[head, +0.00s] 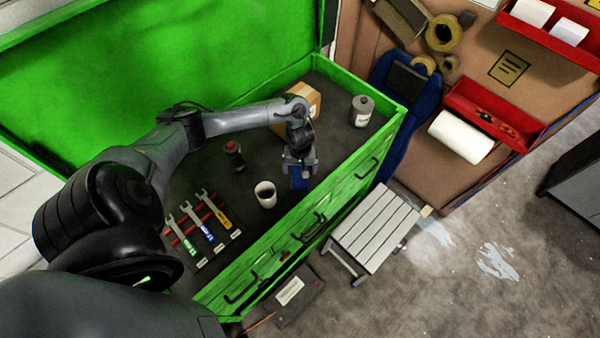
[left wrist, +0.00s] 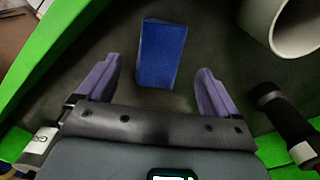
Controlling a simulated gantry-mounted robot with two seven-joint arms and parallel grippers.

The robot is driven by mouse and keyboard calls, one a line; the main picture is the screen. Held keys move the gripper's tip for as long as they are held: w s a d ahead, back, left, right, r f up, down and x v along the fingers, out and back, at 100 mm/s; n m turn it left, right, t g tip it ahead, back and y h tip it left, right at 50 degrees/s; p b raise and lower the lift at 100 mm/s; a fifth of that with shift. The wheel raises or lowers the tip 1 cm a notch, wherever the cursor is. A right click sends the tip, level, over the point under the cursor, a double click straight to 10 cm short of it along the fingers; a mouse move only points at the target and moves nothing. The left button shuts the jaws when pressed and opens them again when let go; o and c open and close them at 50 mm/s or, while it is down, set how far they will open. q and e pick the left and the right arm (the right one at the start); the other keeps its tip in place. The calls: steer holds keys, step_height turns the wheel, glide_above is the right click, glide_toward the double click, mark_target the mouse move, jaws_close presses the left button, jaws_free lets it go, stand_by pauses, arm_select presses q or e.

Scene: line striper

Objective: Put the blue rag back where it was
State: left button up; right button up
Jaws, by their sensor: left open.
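The blue rag (head: 299,182) is a small folded blue block on the dark top of the green tool chest (head: 345,165), near its front edge. In the left wrist view the rag (left wrist: 161,53) lies ahead of and between the fingers, apart from both. My left gripper (head: 300,165) is above the rag and points down; its two purple fingers (left wrist: 156,88) are spread with nothing between their pads. In the head view the gripper partly covers the rag. My right gripper is not in view.
A white cup (head: 265,194) and a dark red-topped bottle (head: 233,155) stand to the left. Several wrenches (head: 205,222) lie further left. A cardboard box (head: 303,97) and a grey can (head: 361,111) stand behind. A slatted stool (head: 376,229) is on the floor.

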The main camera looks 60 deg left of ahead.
mark_target(299, 178)
arm_select(q)
step_height(299, 178, up, 6)
steer(key=p, duration=0.1)
steer(key=shift+r, duration=0.15)
steer(key=shift+s, duration=0.1)
stand_by(0.4)
